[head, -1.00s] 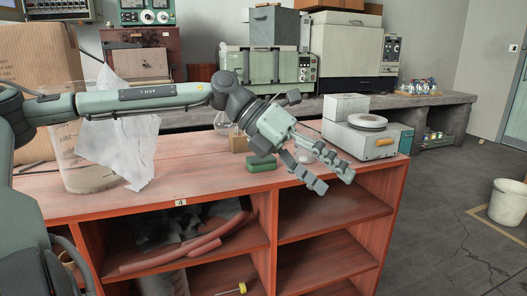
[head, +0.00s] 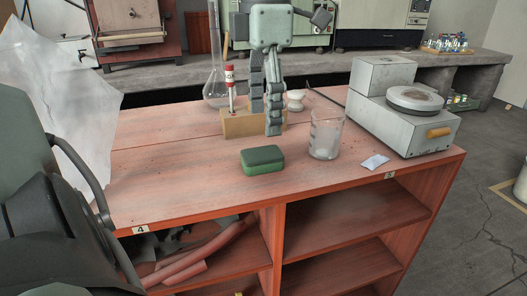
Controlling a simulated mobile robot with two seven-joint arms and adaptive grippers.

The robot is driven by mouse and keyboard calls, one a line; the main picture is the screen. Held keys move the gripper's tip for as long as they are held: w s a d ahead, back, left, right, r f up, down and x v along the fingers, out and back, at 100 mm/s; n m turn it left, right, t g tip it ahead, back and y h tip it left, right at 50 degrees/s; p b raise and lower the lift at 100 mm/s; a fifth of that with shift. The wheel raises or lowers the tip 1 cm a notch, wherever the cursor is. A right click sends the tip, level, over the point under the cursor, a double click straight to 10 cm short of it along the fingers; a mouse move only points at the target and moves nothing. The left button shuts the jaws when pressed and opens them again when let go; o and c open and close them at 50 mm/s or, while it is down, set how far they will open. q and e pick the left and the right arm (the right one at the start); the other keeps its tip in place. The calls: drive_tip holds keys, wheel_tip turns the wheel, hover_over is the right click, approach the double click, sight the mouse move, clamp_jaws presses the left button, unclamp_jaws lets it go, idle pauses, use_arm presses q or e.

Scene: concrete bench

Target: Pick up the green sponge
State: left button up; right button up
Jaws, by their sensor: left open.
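The green sponge (head: 262,160) lies flat on the reddish wooden bench top (head: 200,188), near its front edge, in the head view. It is a small block with rounded corners and a darker top. My left gripper (head: 264,120) points downward with its fingers open and empty. It is above and behind the sponge in the picture, apart from it, in front of a small wooden block. My right gripper is not in view.
A glass beaker (head: 325,138) and a white packet (head: 375,162) are right of the sponge. A wooden block (head: 238,124) with a red-capped tube (head: 230,84), a flask (head: 215,80) and a white scale-like device (head: 410,110) stand behind. Bench left of the sponge is clear.

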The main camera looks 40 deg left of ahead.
sight(262, 153)
use_arm(q)
drive_tip(key=f, duration=0.7)
drive_tip(key=shift+s+a, duration=0.1)
drive_tip(key=shift+s, duration=0.1)
drive_tip(key=c, duration=0.8)
